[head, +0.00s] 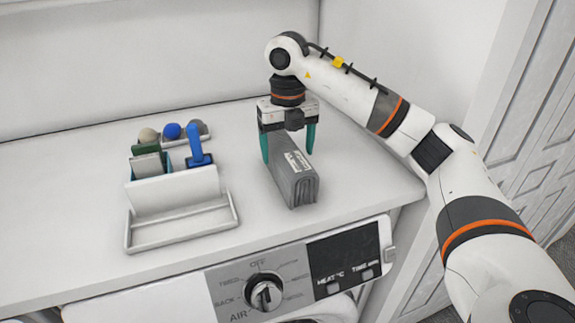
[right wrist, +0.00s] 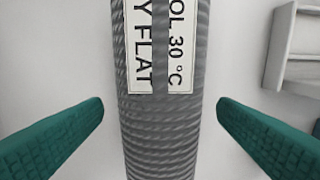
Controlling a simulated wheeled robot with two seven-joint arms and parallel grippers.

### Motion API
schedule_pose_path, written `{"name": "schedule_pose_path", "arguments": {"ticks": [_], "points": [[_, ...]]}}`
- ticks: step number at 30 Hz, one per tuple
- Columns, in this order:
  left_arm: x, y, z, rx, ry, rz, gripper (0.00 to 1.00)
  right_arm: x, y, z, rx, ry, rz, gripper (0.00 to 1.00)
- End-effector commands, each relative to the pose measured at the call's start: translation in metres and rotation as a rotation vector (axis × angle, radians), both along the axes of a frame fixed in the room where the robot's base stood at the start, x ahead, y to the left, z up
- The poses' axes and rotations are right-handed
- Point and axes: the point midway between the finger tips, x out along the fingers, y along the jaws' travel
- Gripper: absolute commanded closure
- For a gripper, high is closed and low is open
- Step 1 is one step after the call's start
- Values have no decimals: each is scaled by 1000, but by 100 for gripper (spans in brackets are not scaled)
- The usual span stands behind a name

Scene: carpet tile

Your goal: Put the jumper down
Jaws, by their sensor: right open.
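The jumper (head: 293,184) is a grey, ribbed, folded bundle with a white care label on top. It rests on the white worktop near its front edge. My right gripper (head: 289,150) is above and around the far part of the jumper, one teal finger on each side. In the right wrist view the jumper (right wrist: 160,130) runs between the two open fingers, with a clear gap on both sides. The label there shows "FLAT" and "30 °C". My left gripper is not in view.
A white caddy (head: 180,225) with balls, a blue-handled tool and cards stands to the left on the worktop (head: 70,180). A machine with a dial (head: 264,292) sits below the front edge. Worktop between caddy and jumper is clear.

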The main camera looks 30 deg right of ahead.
Motion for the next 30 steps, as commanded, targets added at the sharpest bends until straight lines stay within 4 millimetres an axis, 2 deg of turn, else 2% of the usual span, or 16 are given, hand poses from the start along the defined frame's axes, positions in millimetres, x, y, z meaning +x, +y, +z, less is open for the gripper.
{"name": "schedule_pose_path", "arguments": {"ticks": [3, 9, 17, 27, 30], "points": [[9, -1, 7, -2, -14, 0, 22, -2, 0, -17, -2, 6, 0, 18], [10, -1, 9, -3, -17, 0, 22, -2, 1, -41, -1, 2, 0, 18], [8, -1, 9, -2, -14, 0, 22, -1, 1, -43, 0, 0, 0, 18], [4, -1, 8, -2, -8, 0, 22, -1, 1, -43, 0, 0, 0, 74], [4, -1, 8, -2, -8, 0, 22, -1, 1, -42, 0, -1, 0, 76]]}}
